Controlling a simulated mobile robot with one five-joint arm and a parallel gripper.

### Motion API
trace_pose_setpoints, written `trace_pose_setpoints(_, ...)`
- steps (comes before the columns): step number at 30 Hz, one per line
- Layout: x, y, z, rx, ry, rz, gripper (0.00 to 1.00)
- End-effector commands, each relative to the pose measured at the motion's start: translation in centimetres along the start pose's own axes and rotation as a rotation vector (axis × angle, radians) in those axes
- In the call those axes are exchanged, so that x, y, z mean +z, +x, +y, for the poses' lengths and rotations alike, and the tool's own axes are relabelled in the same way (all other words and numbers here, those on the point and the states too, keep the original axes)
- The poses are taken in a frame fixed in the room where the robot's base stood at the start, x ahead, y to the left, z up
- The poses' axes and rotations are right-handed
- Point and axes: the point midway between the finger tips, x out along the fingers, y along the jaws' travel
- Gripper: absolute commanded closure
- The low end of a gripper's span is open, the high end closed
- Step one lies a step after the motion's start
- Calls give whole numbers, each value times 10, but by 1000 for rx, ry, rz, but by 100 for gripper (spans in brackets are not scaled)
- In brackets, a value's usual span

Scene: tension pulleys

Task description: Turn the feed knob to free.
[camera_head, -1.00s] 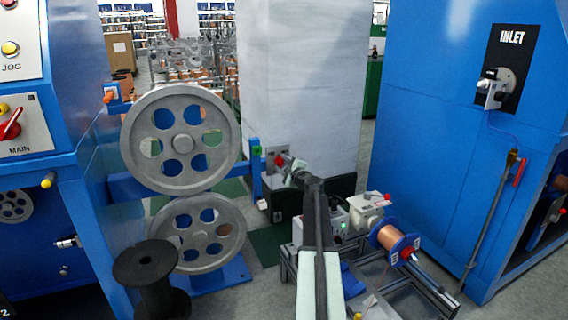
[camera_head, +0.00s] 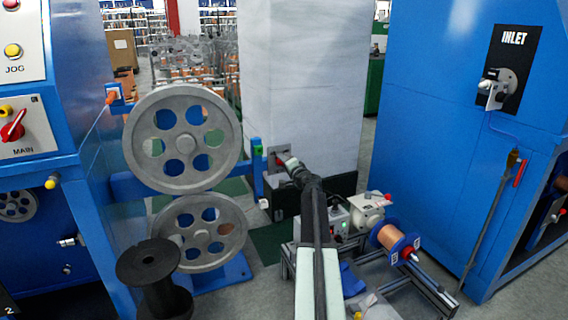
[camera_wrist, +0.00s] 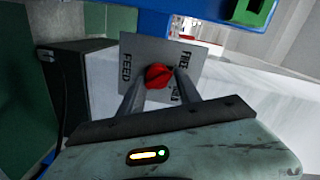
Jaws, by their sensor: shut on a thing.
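The feed knob (camera_wrist: 158,75) is red and sits on a grey plate (camera_wrist: 133,48) marked FEED on the left and FREE on the right in the wrist view. My gripper (camera_wrist: 160,84) is shut on the knob, one finger at each side. Part of the knob is hidden by the fingers, and I cannot tell exactly which label it points to.
Two large grey pulleys (camera_head: 181,184) stand left of my arm, with a black spool (camera_head: 148,262) before them. A copper spool (camera_head: 389,237) on a metal frame is at right. A blue INLET cabinet (camera_head: 440,120) stands further right. A green button box (camera_wrist: 245,10) is above the plate.

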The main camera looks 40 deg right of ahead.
Motion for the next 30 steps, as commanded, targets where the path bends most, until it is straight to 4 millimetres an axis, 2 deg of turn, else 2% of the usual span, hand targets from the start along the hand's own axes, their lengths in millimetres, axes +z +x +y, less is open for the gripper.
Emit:
trace_pose_setpoints(9, -2, -1, 2, 11, -106, 10, 100)
trace_pose_setpoints(24, 0, -1, 2, 10, -122, 6, 100)
trace_pose_setpoints(25, 0, -1, 2, 10, -122, 6, 51)
trace_pose_setpoints(26, 0, -1, 2, 10, -122, 6, 45)
trace_pose_setpoints(30, 0, -1, 1, 9, -119, 7, 45)
